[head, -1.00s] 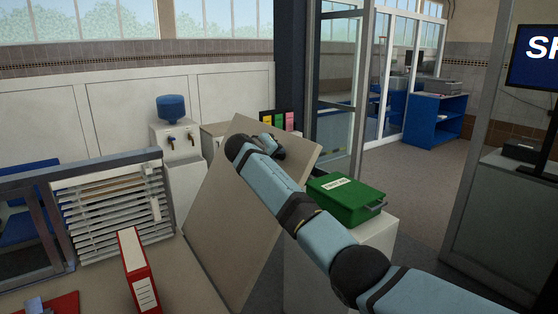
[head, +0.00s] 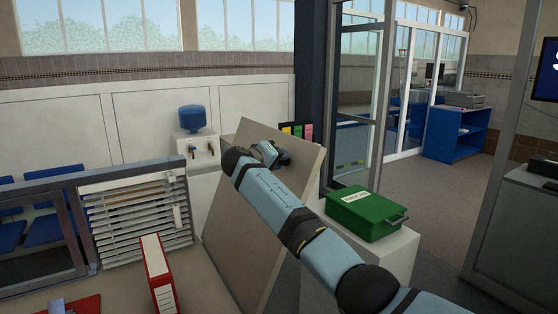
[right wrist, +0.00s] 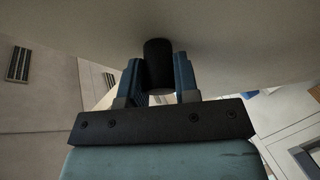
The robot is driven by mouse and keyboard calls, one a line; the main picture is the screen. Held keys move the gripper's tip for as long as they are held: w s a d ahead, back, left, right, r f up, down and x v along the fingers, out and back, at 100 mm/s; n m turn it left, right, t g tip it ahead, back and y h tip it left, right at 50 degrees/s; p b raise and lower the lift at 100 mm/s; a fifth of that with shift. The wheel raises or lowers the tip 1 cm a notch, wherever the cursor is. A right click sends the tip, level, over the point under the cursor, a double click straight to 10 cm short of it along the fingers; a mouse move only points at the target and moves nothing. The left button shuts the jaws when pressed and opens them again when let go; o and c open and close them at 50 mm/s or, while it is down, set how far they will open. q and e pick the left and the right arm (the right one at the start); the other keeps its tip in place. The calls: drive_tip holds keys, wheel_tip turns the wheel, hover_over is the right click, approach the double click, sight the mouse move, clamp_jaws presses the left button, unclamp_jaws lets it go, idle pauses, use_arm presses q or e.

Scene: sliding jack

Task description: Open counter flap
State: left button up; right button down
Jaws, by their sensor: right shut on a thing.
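The counter flap (head: 228,215) is a beige panel, raised and steeply tilted in the middle of the head view. Its lower edge meets the counter (head: 112,290). My right arm reaches across in front of the flap's right side, and my right gripper (head: 284,157) is at its upper part, partly hidden by the wrist. In the right wrist view, the two fingers are shut on a dark cylindrical handle (right wrist: 158,65) that sticks out from the flap's surface (right wrist: 225,35). My left gripper is not in view.
A red binder (head: 158,275) stands on the counter, left of the flap. A green box (head: 366,213) sits on a white cabinet (head: 395,252) to the right, close to my arm. A slatted blind screen (head: 135,220) is at left. Open floor (head: 435,200) lies at right.

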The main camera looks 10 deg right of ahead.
drive_tip(key=c, duration=0.8)
unclamp_jaws()
drive_tip(key=shift+c, duration=0.2)
drive_tip(key=shift+s+a, duration=0.15)
drive_tip(key=shift+a, duration=0.1)
drive_tip(key=b+v, duration=0.3)
drive_tip(key=v, duration=1)
drive_tip(key=shift+r, duration=0.15)
drive_tip(key=shift+a, duration=0.15)
